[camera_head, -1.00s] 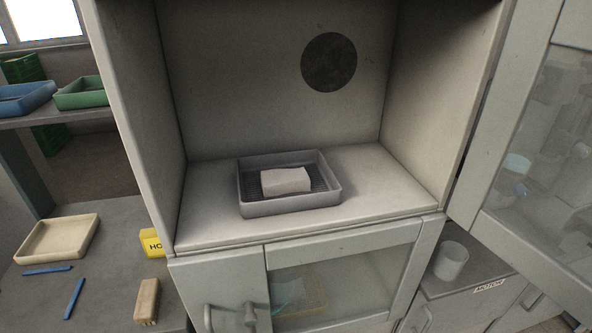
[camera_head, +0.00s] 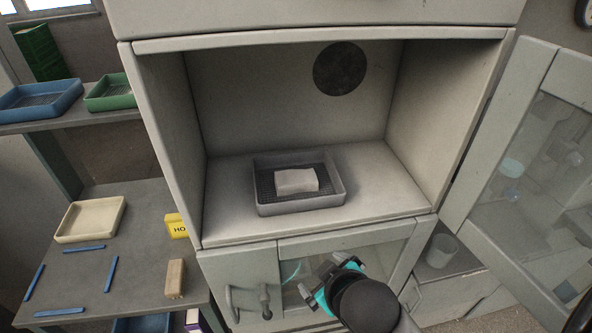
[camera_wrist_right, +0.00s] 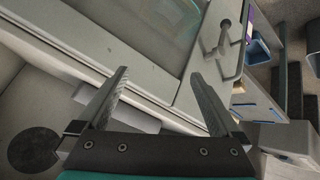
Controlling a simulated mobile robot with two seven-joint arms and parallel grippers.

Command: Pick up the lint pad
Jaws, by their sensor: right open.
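The lint pad, a pale rectangular pad (camera_head: 296,181), lies flat in a grey tray (camera_head: 300,207) on the floor of the open cabinet compartment. My right gripper (camera_head: 322,277) is in front of the cabinet, below the compartment's front edge and apart from the tray. In the right wrist view its two fingers (camera_wrist_right: 158,78) are spread with nothing between them. I cannot make out the lint pad for certain in that view. My left gripper is not in view.
The compartment has side walls and a front sill (camera_head: 320,232). A door handle (camera_head: 264,300) sticks out below left. An open glazed door (camera_head: 525,160) stands at right. The compartment around the tray is clear.

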